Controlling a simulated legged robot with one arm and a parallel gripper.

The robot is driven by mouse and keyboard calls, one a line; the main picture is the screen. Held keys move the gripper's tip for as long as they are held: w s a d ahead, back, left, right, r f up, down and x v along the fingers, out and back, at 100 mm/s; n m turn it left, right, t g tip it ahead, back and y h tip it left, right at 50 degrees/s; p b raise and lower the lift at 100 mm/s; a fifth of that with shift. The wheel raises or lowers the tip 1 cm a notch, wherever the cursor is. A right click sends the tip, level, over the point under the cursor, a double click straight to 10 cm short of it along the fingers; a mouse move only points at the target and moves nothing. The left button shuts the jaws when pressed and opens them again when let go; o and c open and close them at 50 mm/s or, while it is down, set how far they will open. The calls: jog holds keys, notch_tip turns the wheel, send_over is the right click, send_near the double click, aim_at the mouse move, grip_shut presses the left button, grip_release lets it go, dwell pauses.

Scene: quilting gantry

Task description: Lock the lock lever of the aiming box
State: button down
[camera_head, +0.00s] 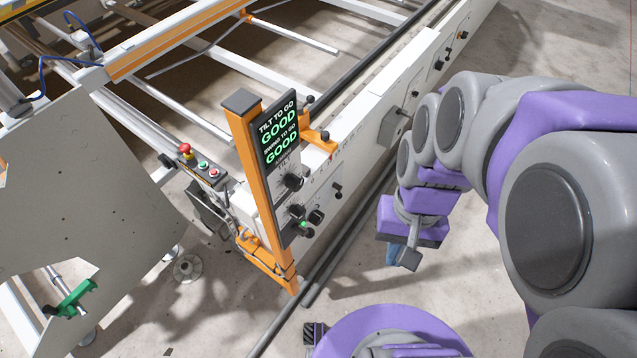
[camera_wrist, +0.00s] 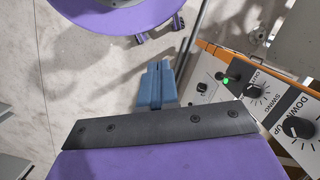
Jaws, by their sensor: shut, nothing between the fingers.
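The aiming box (camera_head: 243,150) is an orange-sided post with a dark front. Its lit screen (camera_head: 279,132) reads "TILT TO GO GOOD" and "SWING TO GO GOOD". Near its lower end is a small green-tipped lever (camera_head: 304,226), seemingly the lock lever. In the wrist view the green tip (camera_wrist: 232,74) shows at the right, beside two black knobs (camera_wrist: 256,91) (camera_wrist: 298,127). My gripper (camera_wrist: 156,66) has blue fingers shut together, empty, apart from the panel and left of the lever. In the head view, its blue fingers (camera_head: 392,256) are mostly hidden behind my wrist.
A button box (camera_head: 205,172) with a red emergency stop stands left of the aiming box. The long white gantry rail (camera_head: 370,115) runs behind it. Dark pipes (camera_head: 325,270) lie on the floor at its foot. Bare floor (camera_head: 440,285) lies around my gripper.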

aim_at(305, 231)
jog(key=w+a+f+m+g+y+p, duration=0.1)
jog(key=w+a+f+m+y, duration=0.15)
jog(key=w+f, duration=0.4)
jog(key=w+a+f+m+y+p, duration=0.1)
jog(key=w+a+f+m, duration=0.2)
jog(key=w, duration=0.7)
jog(key=w+a+f+m+g+y, duration=0.1)
jog(key=w+f+m, duration=0.2)
jog(key=w+f, duration=0.4)
jog(key=a+b+x, duration=0.1)
jog(key=b+x, duration=0.2)
jog(key=x, duration=0.9)
jog(key=shift+s+r, duration=0.25)
jog(key=shift+r, duration=0.15)
jog(key=shift+a, duration=0.15)
jog(key=shift+s+a+f+g+y+p, duration=0.15)
jog(key=shift+f+g+y+p, duration=0.25)
jog(key=shift+g+y+p, duration=0.4)
jog(key=shift+s+a+f+g+y+p, duration=0.1)
jog(key=shift+s+f+g+y+p, duration=0.2)
jog(key=shift+g+p, duration=0.5)
jog(key=shift+s+a+f+g+y+p, duration=0.1)
jog(key=shift+f+g+y+p, duration=0.4)
jog(key=shift+p, duration=0.6)
